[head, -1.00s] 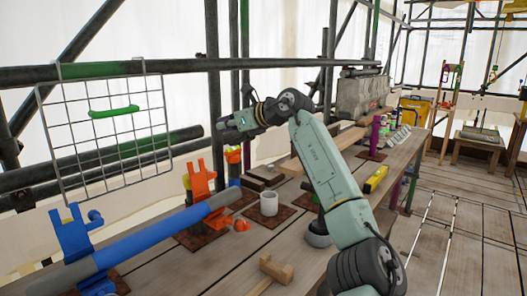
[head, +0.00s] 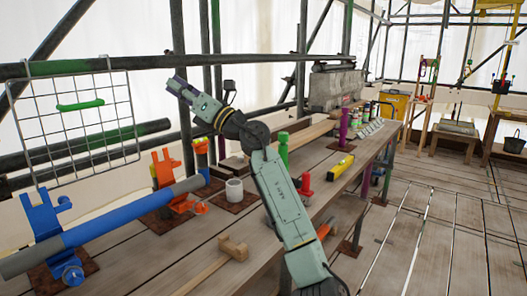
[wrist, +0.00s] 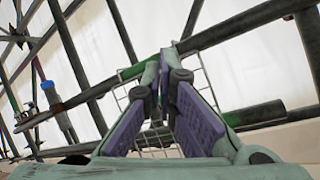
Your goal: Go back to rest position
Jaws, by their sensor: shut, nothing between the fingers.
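My gripper (head: 178,85) is raised above the workbench at the left end of my arm, with its purple finger pads facing up and left in the head view. In the wrist view the two fingers of my gripper (wrist: 168,62) come together at their tips. Nothing shows between them. The gripper is clear of the bench, and the wire grid panel (wrist: 190,75) shows behind the fingers.
A wire grid panel (head: 75,125) hangs on scaffold pipes at left. A blue pipe (head: 130,222) lies across blue and orange stands.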

